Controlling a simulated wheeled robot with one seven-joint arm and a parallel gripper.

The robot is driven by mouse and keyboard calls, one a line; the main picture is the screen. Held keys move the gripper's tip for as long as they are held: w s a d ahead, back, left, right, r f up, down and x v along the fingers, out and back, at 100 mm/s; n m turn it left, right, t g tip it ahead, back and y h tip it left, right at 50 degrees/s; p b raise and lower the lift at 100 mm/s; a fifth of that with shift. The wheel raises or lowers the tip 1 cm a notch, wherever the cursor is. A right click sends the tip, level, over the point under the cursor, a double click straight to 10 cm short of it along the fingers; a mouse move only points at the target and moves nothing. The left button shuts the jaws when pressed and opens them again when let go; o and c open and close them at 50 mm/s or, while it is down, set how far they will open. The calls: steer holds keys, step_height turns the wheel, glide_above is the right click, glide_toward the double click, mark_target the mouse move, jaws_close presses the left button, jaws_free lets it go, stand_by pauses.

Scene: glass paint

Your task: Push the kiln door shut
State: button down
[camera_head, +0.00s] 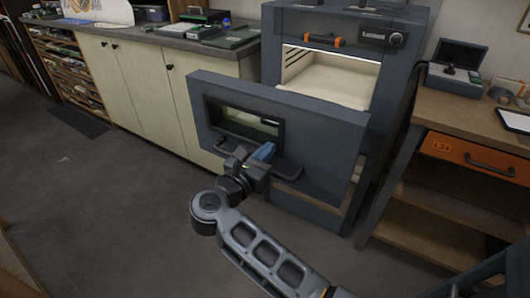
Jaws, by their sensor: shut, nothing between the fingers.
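The kiln (280,22) is a blue-grey cabinet at the top centre, with a lit, pale chamber (328,78) visible through its opening. The kiln door (330,135) stands open in front of the chamber. It is a blue-grey panel with a dark window (243,121) at its left and a dark bar handle (288,177) below the window.
Cream cabinets (135,85) with a grey counter (150,35) stand to the left. A wooden workbench (465,110) with an orange drawer (470,155) is close on the right.

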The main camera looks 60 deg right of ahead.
steer(key=d+b, duration=0.3)
steer(key=d, duration=1)
steer(key=w+d+b, duration=0.1)
steer(key=d+b, duration=0.3)
steer(key=d, duration=1)
steer(key=d+b, duration=0.4)
steer(key=d, duration=1)
steer(key=shift+w, duration=0.2)
steer(key=shift+d+r+b, duration=0.15)
steer(key=shift+b, duration=0.15)
steer(key=shift+r, duration=0.1)
